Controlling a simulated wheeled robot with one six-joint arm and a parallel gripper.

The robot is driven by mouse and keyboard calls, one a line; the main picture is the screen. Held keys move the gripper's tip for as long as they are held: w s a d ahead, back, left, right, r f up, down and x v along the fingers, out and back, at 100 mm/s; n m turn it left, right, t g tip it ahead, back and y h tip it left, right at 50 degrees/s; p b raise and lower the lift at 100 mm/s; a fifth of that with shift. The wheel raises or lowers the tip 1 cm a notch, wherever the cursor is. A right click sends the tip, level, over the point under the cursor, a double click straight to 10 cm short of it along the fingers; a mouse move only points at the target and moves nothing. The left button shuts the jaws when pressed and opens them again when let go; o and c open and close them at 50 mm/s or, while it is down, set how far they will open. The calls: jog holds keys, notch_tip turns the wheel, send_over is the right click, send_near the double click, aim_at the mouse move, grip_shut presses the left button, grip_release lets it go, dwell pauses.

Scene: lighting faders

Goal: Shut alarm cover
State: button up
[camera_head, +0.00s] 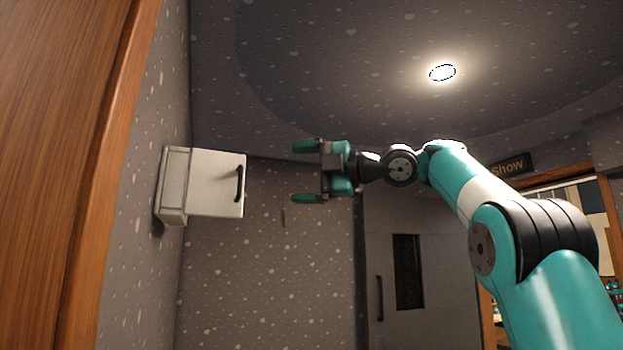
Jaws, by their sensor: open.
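The alarm box (174,186) is a pale grey box fixed to the speckled wall on the left. Its cover (212,184) stands open, swung out from the wall toward the right, with a dark vertical handle (239,184) near its free edge. My gripper (304,172) is to the right of the cover, at about the handle's height in the picture. Its teal fingers point left and are spread apart with nothing between them. A gap shows between the fingertips and the handle. The inside of the box is hidden from this view.
A wooden frame or panel (62,150) fills the left edge. A grey door (408,270) with a dark window is behind my arm. A "Show" sign (509,164) hangs above a wooden doorway at the right. The space between gripper and cover is clear.

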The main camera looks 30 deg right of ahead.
jog(key=shift+v, duration=0.9)
jog(key=shift+a+r, duration=0.15)
jog(key=shift+a, duration=0.25)
jog(key=c, duration=0.5)
jog(key=a, duration=0.1)
jog(key=a+m+t+h, duration=0.1)
jog(key=a+b, duration=0.1)
jog(key=shift+s+a+r+m+h, duration=0.3)
jog(key=shift+s+a+r, duration=0.05)
jog(key=shift+a+r, duration=0.05)
jog(key=c, duration=0.8)
jog(key=shift+s+a+f+m+t+h, duration=0.15)
jog(key=shift+s+a+m+t+h, duration=0.25)
jog(key=shift+a+h, duration=0.1)
jog(key=shift+s+a+f+m+t+h, duration=0.2)
jog(key=shift+s+a+m+t+h, duration=0.15)
jog(key=shift+a+h, duration=0.15)
grip_shut()
jog(key=w+a+h+p, duration=0.1)
jog(key=w+a+p, duration=0.1)
jog(key=w+p, duration=0.5)
jog(key=shift+w+a+f+m, duration=0.35)
jog(key=shift+w, duration=2.35)
